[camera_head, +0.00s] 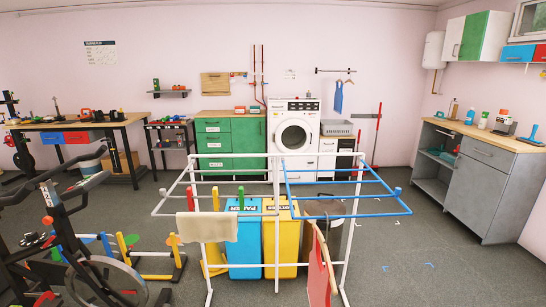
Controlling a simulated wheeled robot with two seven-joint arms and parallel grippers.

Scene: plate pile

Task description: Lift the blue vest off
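The blue vest (338,97) hangs against the far wall, to the upper right of the washing machine (293,135). It hangs below a short dark wall rail (335,70). A hanger (347,81) shows just to the right of its top; I cannot tell at this size exactly how the vest is attached. Neither of my grippers is in view, and nothing touches the vest.
An exercise bike (75,250) is at left. Grey floor (440,265) is mostly open at right.

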